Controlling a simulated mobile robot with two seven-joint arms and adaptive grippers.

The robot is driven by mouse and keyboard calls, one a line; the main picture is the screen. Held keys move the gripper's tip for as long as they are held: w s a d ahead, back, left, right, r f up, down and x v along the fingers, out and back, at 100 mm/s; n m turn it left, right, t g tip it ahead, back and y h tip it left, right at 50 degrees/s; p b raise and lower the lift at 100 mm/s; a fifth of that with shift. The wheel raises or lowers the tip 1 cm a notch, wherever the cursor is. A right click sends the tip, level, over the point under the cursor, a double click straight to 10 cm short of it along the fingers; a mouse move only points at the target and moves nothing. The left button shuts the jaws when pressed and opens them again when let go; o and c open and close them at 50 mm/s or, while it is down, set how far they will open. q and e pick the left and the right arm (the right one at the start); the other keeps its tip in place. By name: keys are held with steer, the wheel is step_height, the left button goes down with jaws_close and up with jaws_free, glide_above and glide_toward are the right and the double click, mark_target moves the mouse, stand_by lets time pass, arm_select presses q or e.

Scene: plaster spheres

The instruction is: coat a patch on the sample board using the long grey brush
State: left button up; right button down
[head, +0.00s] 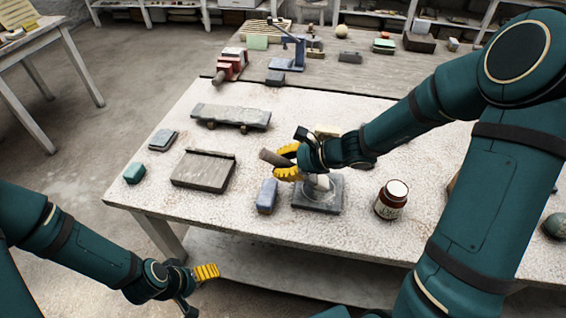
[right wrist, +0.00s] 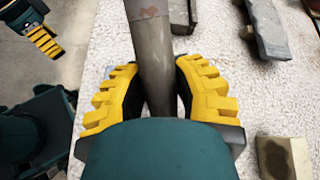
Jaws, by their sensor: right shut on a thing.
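My right gripper (head: 287,163) is shut on a grey-brown rod, seemingly the long grey brush (head: 270,157). In the right wrist view the brush (right wrist: 153,60) runs between the yellow fingers (right wrist: 162,95). A dark square slab (head: 333,203) with a pale ring lies just below the gripper. A white stub (head: 321,183) stands over it; I cannot tell if it belongs to the brush. A wooden board (head: 203,172) with a raised back edge lies to the left; which one is the sample board is unclear. My left gripper (head: 206,272) hangs off the table's front edge; its opening is unclear.
A brown jar (head: 390,203) with a white top stands right of the slab. A blue-grey block (head: 267,196) lies left of it. The front left of the table (head: 225,212) is clear.

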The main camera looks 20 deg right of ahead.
steer(key=shift+s+a+b, duration=0.3)
steer(key=shift+s+b, duration=0.1)
steer(key=shift+w+d, duration=0.2)
steer(key=shift+w, duration=0.1)
steer(key=shift+s+a+b, duration=0.2)
steer(key=shift+s+b, duration=0.15)
steer(key=shift+b, duration=0.1)
stand_by(1.2)
